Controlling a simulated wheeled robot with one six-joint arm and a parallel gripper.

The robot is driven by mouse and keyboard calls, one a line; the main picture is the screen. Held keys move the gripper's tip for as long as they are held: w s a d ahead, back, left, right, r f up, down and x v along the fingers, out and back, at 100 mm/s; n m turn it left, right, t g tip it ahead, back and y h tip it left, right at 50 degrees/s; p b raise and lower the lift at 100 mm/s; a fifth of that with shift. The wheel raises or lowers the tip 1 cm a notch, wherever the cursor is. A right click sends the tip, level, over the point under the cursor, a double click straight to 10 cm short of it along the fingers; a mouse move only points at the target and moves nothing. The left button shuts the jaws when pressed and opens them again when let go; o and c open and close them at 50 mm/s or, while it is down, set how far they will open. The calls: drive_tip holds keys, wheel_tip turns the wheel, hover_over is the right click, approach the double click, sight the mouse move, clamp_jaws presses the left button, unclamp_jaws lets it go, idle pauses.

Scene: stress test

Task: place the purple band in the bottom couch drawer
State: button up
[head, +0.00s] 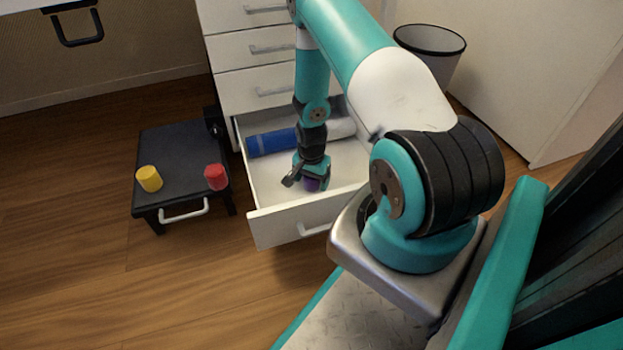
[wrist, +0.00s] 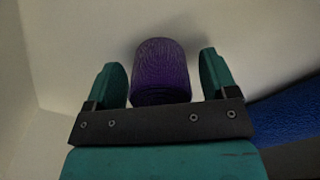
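The bottom drawer (head: 283,222) of the white drawer unit is pulled out. The purple band (head: 311,184) is inside it, low near the drawer floor, mostly covered by my gripper (head: 309,179) in the head view. In the wrist view the purple band (wrist: 162,72) is a ribbed purple cylinder between the two teal fingers of my gripper (wrist: 163,68). The fingers are apart, with a narrow gap on each side of the band. I cannot tell exactly how the band meets the drawer floor.
A blue roll (head: 271,143) lies at the back of the drawer; blue also shows in the wrist view (wrist: 290,112). A low black stool (head: 175,143) holds a yellow cylinder (head: 149,178) and a red cylinder (head: 216,177). A bin (head: 430,42) stands behind right. Floor in front is clear.

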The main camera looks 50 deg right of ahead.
wheel_tip(320, 180, up, 12)
drive_tip(key=p, duration=0.8)
drive_tip(key=shift+r, duration=0.25)
drive_tip(key=w+a+r+n+t+y, duration=0.15)
drive_tip(key=a+r+n, duration=0.35)
drive_tip(key=a+r, duration=0.6)
drive_tip(key=w+a+r+n+y, duration=0.15)
drive_tip(key=a+r+n, duration=0.35)
drive_tip(key=a+r, duration=0.6)
drive_tip(key=s+a+r+n, duration=0.5)
drive_tip(key=s+r+n, duration=0.1)
drive_tip(key=s+r, duration=0.2)
drive_tip(key=s+a+r+n+g+y, duration=0.1)
drive_tip(key=s+a+r+n, duration=0.5)
drive_tip(key=s+r, duration=0.2)
drive_tip(key=shift+s+a+n, duration=0.3)
drive_tip(key=shift+s, duration=0.75)
drive_tip(key=shift+g, duration=0.25)
